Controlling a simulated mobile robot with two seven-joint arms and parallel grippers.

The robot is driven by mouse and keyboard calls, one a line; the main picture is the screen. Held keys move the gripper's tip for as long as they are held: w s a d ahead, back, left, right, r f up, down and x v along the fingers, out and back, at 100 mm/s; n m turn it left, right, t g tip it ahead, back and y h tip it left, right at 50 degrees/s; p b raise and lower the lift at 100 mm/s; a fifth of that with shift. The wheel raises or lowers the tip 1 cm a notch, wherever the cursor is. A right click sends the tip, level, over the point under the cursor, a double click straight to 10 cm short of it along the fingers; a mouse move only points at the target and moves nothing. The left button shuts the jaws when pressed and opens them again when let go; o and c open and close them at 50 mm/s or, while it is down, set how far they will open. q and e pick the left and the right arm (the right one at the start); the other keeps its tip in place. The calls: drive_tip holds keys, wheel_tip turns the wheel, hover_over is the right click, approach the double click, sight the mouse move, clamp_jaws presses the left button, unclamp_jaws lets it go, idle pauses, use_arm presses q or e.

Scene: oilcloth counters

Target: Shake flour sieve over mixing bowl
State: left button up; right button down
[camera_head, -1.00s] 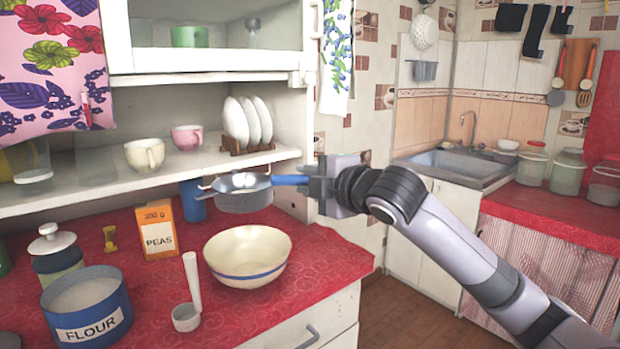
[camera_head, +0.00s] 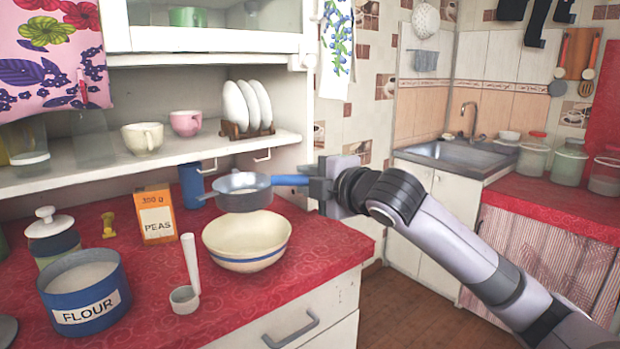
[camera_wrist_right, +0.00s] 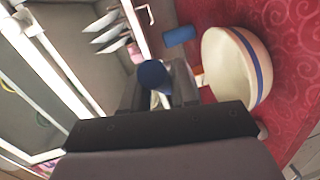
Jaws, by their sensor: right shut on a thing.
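The flour sieve (camera_head: 243,194) is a grey metal pan-shaped sieve with a blue handle. My right gripper (camera_head: 314,183) is shut on the end of that handle and holds the sieve roughly level above the mixing bowl (camera_head: 247,258). The bowl is cream with a blue band and stands upright on the red counter. In the right wrist view the blue handle (camera_wrist_right: 153,75) sits between the fingers, and the bowl (camera_wrist_right: 232,62) lies to the right. The sieve's pan is mostly hidden there. Some pale content seems to show inside the sieve. My left gripper is out of view.
A blue flour tin (camera_head: 86,290), a white scoop (camera_head: 188,285), a peas box (camera_head: 156,214) and a blue cup (camera_head: 192,185) stand around the bowl. A shelf (camera_head: 150,166) with cups and plates hangs behind. The counter's right front is clear.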

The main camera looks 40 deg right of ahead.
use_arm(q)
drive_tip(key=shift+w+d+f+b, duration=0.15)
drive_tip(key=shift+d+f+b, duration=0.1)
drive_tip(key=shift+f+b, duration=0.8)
use_arm(e)
drive_tip(key=shift+f, duration=1.95)
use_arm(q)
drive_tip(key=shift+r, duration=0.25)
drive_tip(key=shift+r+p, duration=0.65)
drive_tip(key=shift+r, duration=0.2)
use_arm(e)
drive_tip(key=shift+w+d+r, duration=0.2)
drive_tip(key=shift+w+d, duration=0.8)
drive_tip(key=shift+w, duration=0.05)
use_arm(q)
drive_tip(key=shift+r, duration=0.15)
use_arm(e)
drive_tip(key=s+a, duration=0.4)
